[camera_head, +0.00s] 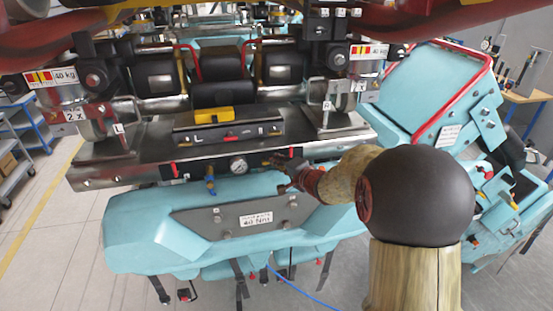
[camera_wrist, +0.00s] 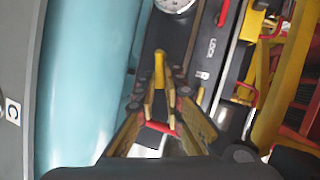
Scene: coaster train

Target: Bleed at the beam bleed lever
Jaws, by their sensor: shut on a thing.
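In the wrist view a yellow lever (camera_wrist: 159,66) stands out between the fingertips of my gripper (camera_wrist: 161,88). My gripper is shut on this lever, which I take for the beam bleed lever; no label on it can be read. A short red bar (camera_wrist: 160,127) lies between the fingers nearer the palm; I cannot tell what it belongs to. In the head view my gripper (camera_head: 283,164) is at the front face of the steel beam (camera_head: 130,152), just right of a round pressure gauge (camera_head: 238,165). My fingers hide most of the lever there.
A red lever (camera_head: 174,169) and a blue valve (camera_head: 210,184) sit left of the gauge. The teal train body (camera_head: 140,222) lies close below the beam. A teal seat (camera_head: 420,85) is at right.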

